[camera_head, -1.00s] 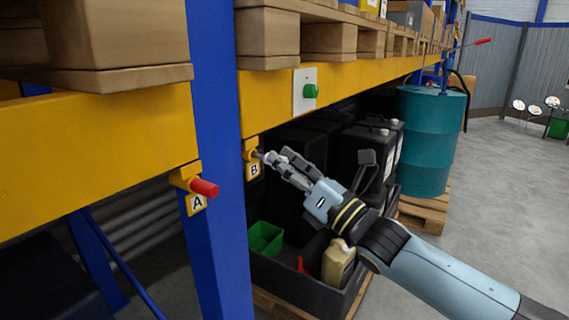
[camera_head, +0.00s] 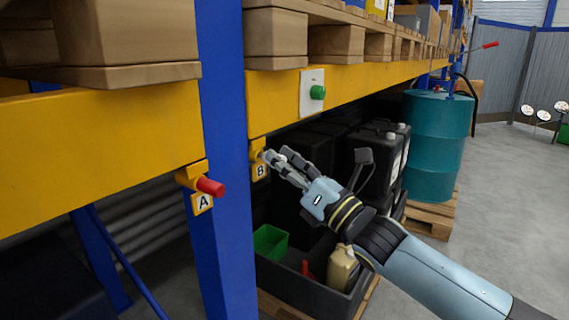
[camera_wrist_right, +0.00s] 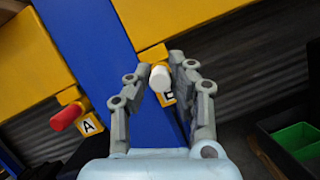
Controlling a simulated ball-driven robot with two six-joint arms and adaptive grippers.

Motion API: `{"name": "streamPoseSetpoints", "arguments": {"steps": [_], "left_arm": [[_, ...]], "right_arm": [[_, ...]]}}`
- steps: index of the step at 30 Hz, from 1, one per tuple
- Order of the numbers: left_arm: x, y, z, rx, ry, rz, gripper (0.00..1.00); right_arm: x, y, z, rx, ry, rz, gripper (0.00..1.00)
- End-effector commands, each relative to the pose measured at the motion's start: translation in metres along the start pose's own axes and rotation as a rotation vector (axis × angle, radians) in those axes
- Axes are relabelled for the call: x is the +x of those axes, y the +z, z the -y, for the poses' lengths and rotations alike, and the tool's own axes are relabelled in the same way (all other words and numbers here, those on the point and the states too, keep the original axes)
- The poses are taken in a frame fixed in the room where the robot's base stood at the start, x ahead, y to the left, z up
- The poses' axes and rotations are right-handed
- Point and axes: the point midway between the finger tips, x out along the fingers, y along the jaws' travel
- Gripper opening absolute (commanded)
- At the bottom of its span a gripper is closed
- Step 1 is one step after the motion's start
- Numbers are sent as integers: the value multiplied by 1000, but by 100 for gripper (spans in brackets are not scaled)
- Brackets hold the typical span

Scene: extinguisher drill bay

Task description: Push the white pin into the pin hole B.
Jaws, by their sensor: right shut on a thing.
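My right gripper (camera_head: 274,158) is shut on the white pin (camera_wrist_right: 160,77), with its fingertips close to the yellow bracket of pin hole B (camera_head: 257,150). In the right wrist view the pin's white end shows between the fingertips (camera_wrist_right: 162,70), in front of the bracket and the partly covered label B (camera_wrist_right: 168,97). The pin's far end and the hole mouth are hidden, so I cannot tell how deep it sits. The label B also shows under the bracket in the head view (camera_head: 260,171). My left gripper is not in view.
A red pin (camera_head: 211,187) sticks out of bracket A, left of the blue upright (camera_head: 222,130). A green button (camera_head: 318,92) is on the yellow beam above. A dark crate (camera_head: 310,291) and black canisters (camera_head: 377,160) stand below and behind the gripper.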

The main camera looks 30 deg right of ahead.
Motion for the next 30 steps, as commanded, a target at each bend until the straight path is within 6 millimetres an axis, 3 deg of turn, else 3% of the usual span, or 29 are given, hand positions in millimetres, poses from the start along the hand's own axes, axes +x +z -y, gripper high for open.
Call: {"name": "streamPoseSetpoints", "arguments": {"steps": [30], "left_arm": [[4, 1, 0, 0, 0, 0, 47]], "right_arm": [[9, -4, 0, -1, 0, 0, 0]]}}
